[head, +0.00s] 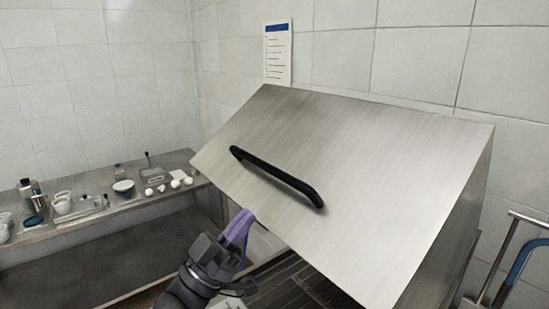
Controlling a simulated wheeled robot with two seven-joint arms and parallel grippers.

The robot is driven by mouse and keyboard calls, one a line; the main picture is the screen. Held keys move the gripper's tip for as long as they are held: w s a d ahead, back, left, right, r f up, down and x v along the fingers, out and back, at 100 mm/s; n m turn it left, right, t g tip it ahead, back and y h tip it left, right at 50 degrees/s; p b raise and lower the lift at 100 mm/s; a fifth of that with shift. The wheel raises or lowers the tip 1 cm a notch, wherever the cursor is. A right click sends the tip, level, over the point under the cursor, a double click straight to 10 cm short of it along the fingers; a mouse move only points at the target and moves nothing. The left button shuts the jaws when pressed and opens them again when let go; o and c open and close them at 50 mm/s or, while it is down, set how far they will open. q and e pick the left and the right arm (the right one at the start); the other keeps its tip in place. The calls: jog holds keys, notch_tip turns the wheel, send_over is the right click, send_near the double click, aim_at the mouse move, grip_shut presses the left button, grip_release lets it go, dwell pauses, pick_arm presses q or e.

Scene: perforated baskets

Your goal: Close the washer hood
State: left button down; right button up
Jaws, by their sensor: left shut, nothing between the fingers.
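The washer hood (390,190) is a large brushed-steel cover in the middle and right of the head view. It is raised, with its front panel sloping and a dark gap under its lower edge. A black bar handle (275,178) runs slantwise across the panel. My left gripper (243,219), with purple fingers, is shut and empty. It is at the hood's lower left edge, below the handle and apart from it. I cannot tell whether the fingers touch the edge. My right gripper is not in view.
A dark slatted surface (290,288) shows under the hood. At left, a steel counter (140,198) holds cups, bottles and small dishes. A notice (278,54) hangs on the tiled wall behind. A metal frame with a blue part (522,262) stands at the lower right.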

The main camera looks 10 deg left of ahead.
aim_at(278, 213)
pick_arm(q)
jog(key=p+x, duration=0.2)
jog(key=x, duration=0.7)
jog(key=shift+w+d+p, duration=0.15)
jog(key=shift+w+p, duration=0.15)
jog(key=shift+p, duration=0.05)
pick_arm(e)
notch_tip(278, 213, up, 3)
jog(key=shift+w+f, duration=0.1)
